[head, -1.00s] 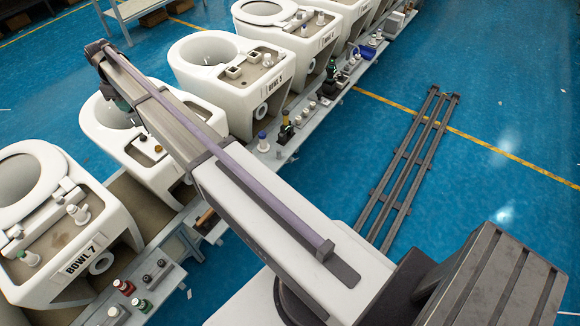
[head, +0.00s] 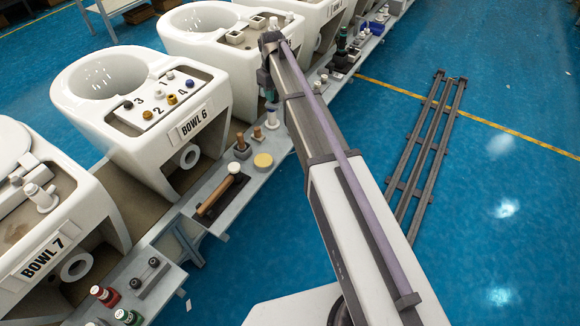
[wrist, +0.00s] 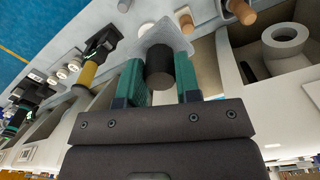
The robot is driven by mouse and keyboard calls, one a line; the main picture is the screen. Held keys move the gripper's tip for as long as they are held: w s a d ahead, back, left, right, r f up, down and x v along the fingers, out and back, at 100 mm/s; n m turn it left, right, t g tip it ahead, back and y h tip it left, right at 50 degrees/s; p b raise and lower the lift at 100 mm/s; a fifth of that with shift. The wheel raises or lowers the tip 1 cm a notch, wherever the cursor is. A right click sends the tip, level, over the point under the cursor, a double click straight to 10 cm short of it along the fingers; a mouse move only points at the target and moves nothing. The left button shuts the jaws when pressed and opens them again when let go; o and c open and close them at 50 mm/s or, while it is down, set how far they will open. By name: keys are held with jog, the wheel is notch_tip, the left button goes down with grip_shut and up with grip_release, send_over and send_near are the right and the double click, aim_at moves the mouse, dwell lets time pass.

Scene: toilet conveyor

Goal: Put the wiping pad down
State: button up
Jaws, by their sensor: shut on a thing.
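In the wrist view, the green fingers of my gripper (wrist: 160,76) are shut on the dark, round handle of the wiping pad. The pad's pale grey, flat face (wrist: 168,35) shows beyond the fingertips, over the ledge; I cannot tell whether it touches it. In the head view, my gripper (head: 269,92) is above the ledge (head: 268,178) that runs in front of the bowls, to the right of the bowl marked BOWL 6 (head: 160,110). The pad is too small and partly hidden to make out clearly there.
A yellow and black item (wrist: 88,72) stands at left in the wrist view. Blue floor (head: 500,200) and dark rails (head: 428,150) lie at right.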

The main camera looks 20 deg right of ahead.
jog(key=s+f+b, duration=0.1)
jog(key=f+b, duration=0.4)
jog(key=f, duration=0.1)
jog(key=s+f+m+b, duration=0.1)
jog(key=f+b, duration=0.4)
jog(key=f, duration=0.1)
jog(key=s+f+m+b, duration=0.1)
jog(key=f+b, duration=0.4)
jog(key=f, duration=0.1)
jog(key=shift+s+f, duration=0.2)
jog(key=shift+s, duration=0.2)
jog(key=shift+r, duration=0.25)
jog(key=shift+f, duration=0.1)
jog(key=o, duration=0.4)
jog(key=shift+f, duration=0.1)
jog(key=o, duration=0.5)
